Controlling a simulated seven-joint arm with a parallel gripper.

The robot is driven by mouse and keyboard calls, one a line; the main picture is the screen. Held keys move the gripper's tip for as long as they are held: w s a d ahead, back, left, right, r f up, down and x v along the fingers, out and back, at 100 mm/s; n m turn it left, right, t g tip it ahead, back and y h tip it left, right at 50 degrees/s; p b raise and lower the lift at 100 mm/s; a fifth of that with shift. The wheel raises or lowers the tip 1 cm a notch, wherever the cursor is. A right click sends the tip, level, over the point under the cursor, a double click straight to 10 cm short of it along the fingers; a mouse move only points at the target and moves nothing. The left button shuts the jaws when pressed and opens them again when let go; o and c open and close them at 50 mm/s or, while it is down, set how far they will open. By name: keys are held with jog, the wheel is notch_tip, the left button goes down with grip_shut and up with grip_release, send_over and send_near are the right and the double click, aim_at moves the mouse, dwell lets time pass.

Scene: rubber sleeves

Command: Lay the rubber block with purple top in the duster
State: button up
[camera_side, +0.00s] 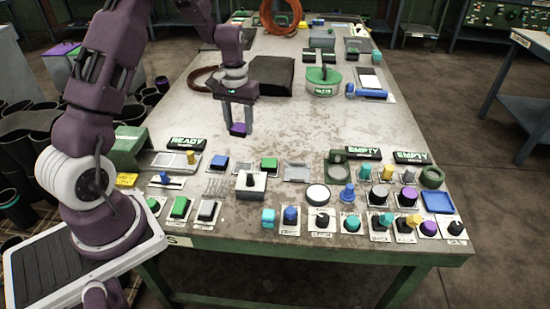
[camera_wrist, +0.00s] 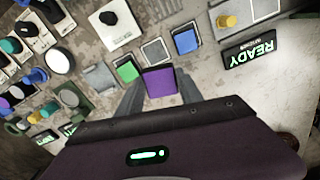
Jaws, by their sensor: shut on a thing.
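The rubber block with the purple top (camera_side: 238,129) is between the fingers of my gripper (camera_side: 237,124), held in the air above the table. In the wrist view the purple top of the block (camera_wrist: 160,82) faces the camera, with a grey finger of my gripper (camera_wrist: 160,92) on each side. I cannot tell for certain which thing is the duster. A round green-topped device (camera_side: 323,76) with a small label stands farther back on the table, right of my gripper. A dark flat box (camera_side: 258,76) is behind my gripper.
A blue block (camera_side: 219,162) and a green block (camera_side: 269,164) sit in holders in front of my gripper, with an empty square holder (camera_wrist: 155,51) between them. Many knobs and buttons crowd the table's front. The table's middle (camera_side: 290,124) is clear.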

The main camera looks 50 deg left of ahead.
aim_at(228, 154)
jog(key=a+f+n, duration=0.2)
jog(key=a+n, duration=0.1)
jog(key=a, duration=0.4)
jog(key=f, duration=0.6)
jog(key=s+f, duration=0.1)
jog(key=f, duration=0.2)
jog(key=shift+a+f, duration=0.1)
jog(key=shift+f, duration=0.2)
jog(key=shift+f, duration=0.1)
jog(key=o, duration=1.4)
